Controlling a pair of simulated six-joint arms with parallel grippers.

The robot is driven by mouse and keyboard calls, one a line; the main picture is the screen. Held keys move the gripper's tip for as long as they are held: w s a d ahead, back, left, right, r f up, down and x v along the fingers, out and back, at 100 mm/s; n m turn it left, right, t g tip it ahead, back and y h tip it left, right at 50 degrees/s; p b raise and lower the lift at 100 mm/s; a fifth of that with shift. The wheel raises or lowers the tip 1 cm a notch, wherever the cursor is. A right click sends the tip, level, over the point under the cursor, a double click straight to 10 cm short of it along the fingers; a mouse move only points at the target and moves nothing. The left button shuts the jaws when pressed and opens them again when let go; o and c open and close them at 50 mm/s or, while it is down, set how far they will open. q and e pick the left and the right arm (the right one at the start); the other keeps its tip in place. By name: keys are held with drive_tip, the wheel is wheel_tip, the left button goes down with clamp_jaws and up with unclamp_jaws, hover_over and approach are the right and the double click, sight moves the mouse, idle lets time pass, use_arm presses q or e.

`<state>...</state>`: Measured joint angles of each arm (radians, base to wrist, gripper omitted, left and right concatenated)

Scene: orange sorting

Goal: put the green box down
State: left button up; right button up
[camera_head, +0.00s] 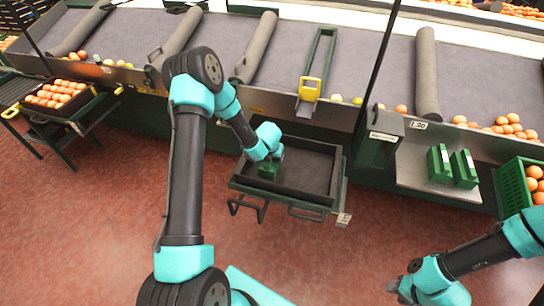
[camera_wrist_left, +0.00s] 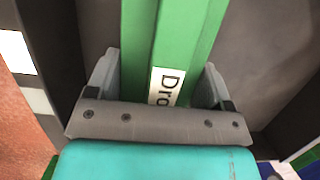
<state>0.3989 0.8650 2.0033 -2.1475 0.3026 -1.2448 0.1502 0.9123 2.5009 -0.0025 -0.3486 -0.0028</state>
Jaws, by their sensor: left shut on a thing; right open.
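The green box (camera_head: 268,170) is in the left part of the dark tray (camera_head: 312,198), seen in the head view under my left gripper (camera_head: 272,156). In the left wrist view the green box (camera_wrist_left: 172,40) runs up between the two grey fingers of my left gripper (camera_wrist_left: 160,85), which is shut on it. A white label with dark letters is on the box. I cannot tell whether its underside touches the tray floor. My right gripper (camera_head: 400,289) is open and empty over the red floor at the lower right.
Two more green boxes (camera_head: 452,168) stand on a metal shelf to the right. A green crate of oranges (camera_head: 521,178) is at the far right, and a tray of oranges (camera_head: 58,93) at the left. The sorting conveyor (camera_head: 365,60) runs behind. The tray's right part is empty.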

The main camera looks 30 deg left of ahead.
use_arm(q)
drive_tip(key=o, duration=1.1)
drive_tip(key=shift+f, duration=0.1)
drive_tip(key=v, duration=1.2)
